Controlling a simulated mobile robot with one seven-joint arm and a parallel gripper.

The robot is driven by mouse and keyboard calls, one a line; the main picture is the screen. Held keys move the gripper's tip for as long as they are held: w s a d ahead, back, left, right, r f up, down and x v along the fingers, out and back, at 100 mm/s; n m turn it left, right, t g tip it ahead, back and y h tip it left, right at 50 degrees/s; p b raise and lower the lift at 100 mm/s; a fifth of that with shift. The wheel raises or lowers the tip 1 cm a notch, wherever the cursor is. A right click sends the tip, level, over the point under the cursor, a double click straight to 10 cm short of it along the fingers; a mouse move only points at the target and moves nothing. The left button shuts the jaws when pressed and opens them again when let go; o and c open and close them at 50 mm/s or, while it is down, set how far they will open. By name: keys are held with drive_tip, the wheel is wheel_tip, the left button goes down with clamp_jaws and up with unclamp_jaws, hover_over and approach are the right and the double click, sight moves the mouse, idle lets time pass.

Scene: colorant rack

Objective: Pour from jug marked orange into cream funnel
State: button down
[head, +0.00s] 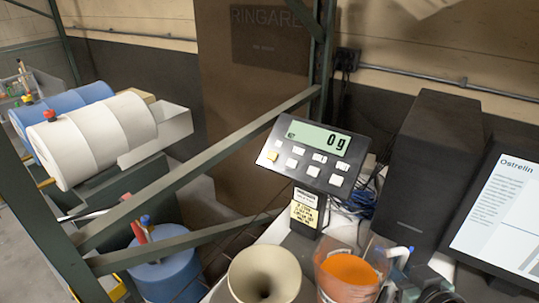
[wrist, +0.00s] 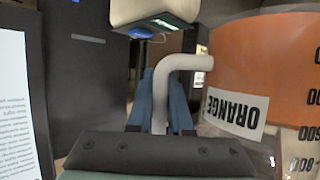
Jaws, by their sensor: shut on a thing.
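The jug (head: 347,282) is clear and holds orange liquid. It stands about upright at the bottom of the head view, right of the cream funnel. Its ORANGE label (wrist: 236,112) and volume marks appear upside down in the wrist view. My gripper (wrist: 161,92) is shut on the jug's white handle (wrist: 190,62), with its blue fingers on either side. The gripper also shows at the jug's right side in the head view (head: 399,254). The cream funnel (head: 264,272) has its wide mouth up and a dark hole in the middle. The jug's base is cut off in the head view.
A scale display (head: 317,153) reading 0 g stands behind the funnel and jug. A dark speaker-like box (head: 428,165) and a screen (head: 508,215) stand at right. A green metal frame (head: 190,178) crosses the left, with white and blue drums (head: 95,138) beyond.

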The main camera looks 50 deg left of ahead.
drive_tip(key=r, duration=0.1)
drive_tip(key=r+n+p, duration=0.1)
drive_tip(key=shift+s+a+r+t, duration=0.25)
drive_tip(key=shift+r+t, duration=0.05)
drive_tip(key=shift+t, duration=0.1)
drive_tip(key=s+a+r+n+t+p, duration=0.1)
drive_tip(key=r+n+p, duration=0.1)
drive_tip(key=r+p, duration=0.2)
drive_tip(key=s+a+r+n+t+h+p, duration=0.1)
drive_tip(key=r+p, duration=0.3)
drive_tip(key=r, duration=0.4)
drive_tip(key=shift+s+a+n+t, duration=0.15)
drive_tip(key=shift+s+n+t, duration=0.15)
drive_tip(key=shift+s+n, duration=0.3)
drive_tip(key=shift+s+r, duration=0.1)
drive_tip(key=shift+s+r+p, duration=0.1)
drive_tip(key=shift+r+p, duration=0.05)
drive_tip(key=shift+p, duration=0.15)
drive_tip(key=shift+r, duration=0.1)
